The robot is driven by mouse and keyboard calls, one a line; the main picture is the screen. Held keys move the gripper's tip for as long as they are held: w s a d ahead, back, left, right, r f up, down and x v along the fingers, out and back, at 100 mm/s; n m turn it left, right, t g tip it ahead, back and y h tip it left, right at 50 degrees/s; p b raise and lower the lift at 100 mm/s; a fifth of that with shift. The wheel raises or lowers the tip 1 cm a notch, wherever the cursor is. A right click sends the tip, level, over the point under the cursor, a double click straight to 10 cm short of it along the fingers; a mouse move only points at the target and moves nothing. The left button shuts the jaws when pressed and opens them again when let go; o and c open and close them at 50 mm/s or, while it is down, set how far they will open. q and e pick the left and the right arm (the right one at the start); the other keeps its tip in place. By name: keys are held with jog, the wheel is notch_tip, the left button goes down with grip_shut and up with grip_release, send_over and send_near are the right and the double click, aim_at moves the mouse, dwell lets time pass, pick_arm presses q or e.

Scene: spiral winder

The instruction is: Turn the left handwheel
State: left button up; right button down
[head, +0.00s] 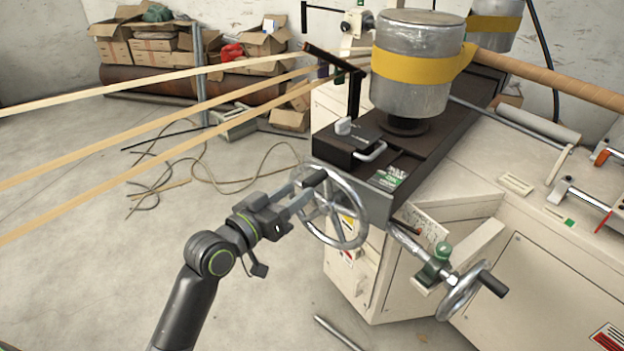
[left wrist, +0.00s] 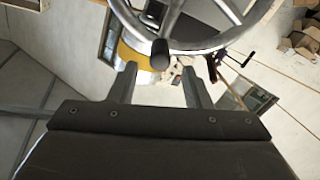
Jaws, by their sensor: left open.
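The left handwheel (head: 359,230) is a spoked metal wheel with a dark handle knob (head: 313,178), on the front end of the winder's dark slide. My left gripper (head: 303,190) is at the wheel's upper left rim, close to the knob. In the left wrist view the wheel's rim (left wrist: 215,43) crosses the top, and the dark knob (left wrist: 160,54) points between the two open fingers (left wrist: 160,85). The fingers stand apart on either side of the knob's line; I cannot tell whether they touch it. My right gripper is not in view.
A second handwheel (head: 461,292) with a black handle is at the lower right on the cream machine body (head: 530,270). A metal drum with a yellow band (head: 412,68) stands above the slide. Wooden strips (head: 150,130) run in from the left.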

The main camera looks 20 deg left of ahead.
aim_at(305, 186)
pick_arm(q)
jog(key=x, duration=0.6)
grip_shut()
